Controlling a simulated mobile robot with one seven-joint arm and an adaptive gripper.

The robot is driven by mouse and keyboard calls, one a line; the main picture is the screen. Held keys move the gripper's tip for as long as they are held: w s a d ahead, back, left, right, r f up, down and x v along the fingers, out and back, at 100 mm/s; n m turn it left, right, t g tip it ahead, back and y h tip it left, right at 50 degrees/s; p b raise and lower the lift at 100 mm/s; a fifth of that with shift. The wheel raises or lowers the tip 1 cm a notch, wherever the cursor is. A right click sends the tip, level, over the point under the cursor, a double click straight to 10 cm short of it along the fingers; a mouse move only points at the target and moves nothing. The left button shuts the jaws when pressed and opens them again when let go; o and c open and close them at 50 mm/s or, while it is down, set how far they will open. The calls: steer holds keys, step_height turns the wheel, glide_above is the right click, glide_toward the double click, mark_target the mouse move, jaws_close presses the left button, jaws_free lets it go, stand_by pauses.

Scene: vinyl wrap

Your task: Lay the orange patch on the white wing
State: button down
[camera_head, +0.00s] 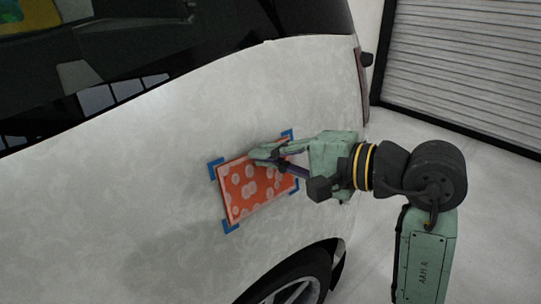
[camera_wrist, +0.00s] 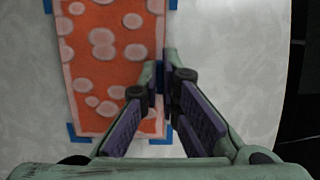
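The orange patch (camera_head: 244,193), with pale round spots and a pale rim, lies over the white wing (camera_head: 130,170), inside blue corner marks (camera_head: 230,227). It looks lined up with the marks; whether it touches the wing all over I cannot tell. In the wrist view the patch (camera_wrist: 105,60) fills the upper left, its right edge running between my fingers. My gripper (camera_head: 262,154) reaches in from the right and covers part of the patch's upper right. In the wrist view my gripper's (camera_wrist: 164,75) fingertips are close together at that edge, apparently pinching it.
The wheel (camera_head: 295,290) and its dark arch lie below the patch. Dark windows (camera_head: 190,45) run above the wing. A ribbed shutter (camera_head: 470,60) stands at the back right, with clear floor (camera_head: 500,210) before it.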

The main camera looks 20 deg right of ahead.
steer(key=c, duration=2.3)
jaws_free()
steer(key=o, duration=0.6)
steer(key=v, duration=1.2)
